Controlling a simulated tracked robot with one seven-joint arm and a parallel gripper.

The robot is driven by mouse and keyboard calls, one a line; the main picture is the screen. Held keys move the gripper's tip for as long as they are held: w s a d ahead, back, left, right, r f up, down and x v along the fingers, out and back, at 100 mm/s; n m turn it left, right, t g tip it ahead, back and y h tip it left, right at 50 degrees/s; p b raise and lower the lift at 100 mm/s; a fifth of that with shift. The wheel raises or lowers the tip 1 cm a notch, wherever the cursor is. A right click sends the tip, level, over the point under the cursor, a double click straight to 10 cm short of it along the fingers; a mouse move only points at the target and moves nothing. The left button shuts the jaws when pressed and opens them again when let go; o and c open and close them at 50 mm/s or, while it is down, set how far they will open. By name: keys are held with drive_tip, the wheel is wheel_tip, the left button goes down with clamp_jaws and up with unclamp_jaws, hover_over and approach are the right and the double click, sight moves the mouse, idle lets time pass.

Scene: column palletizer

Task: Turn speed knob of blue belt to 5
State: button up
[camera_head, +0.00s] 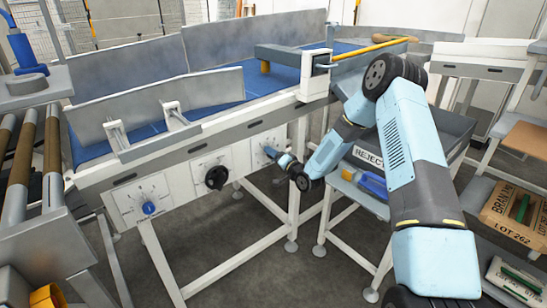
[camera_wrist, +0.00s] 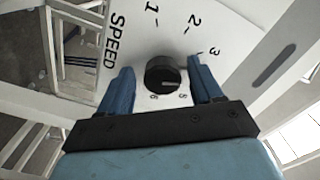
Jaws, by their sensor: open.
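The speed knob (camera_wrist: 161,74) is a round black dial on a white panel in the wrist view. "SPEED" is printed left of it; 1, 2 and 3 run around its top and right, and small digits sit below it. A short light mark shows on its face; which number it points to is unclear. My gripper (camera_wrist: 160,70) is open, one blue finger on each side of the knob with gaps showing. In the head view my gripper (camera_head: 278,156) is at the rightmost panel (camera_head: 268,145) under the blue belt (camera_head: 210,110) and hides the knob.
The middle panel has a black knob (camera_head: 215,177) and the left panel a blue knob (camera_head: 149,208). A grey bin marked REJECT (camera_head: 369,158) is right of my gripper. A roller conveyor (camera_head: 20,165) stands at far left. The frame's legs stand below the panels.

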drive_tip(key=v, duration=1.3)
drive_tip(key=shift+s+d, duration=0.2)
drive_tip(key=shift+s, duration=0.15)
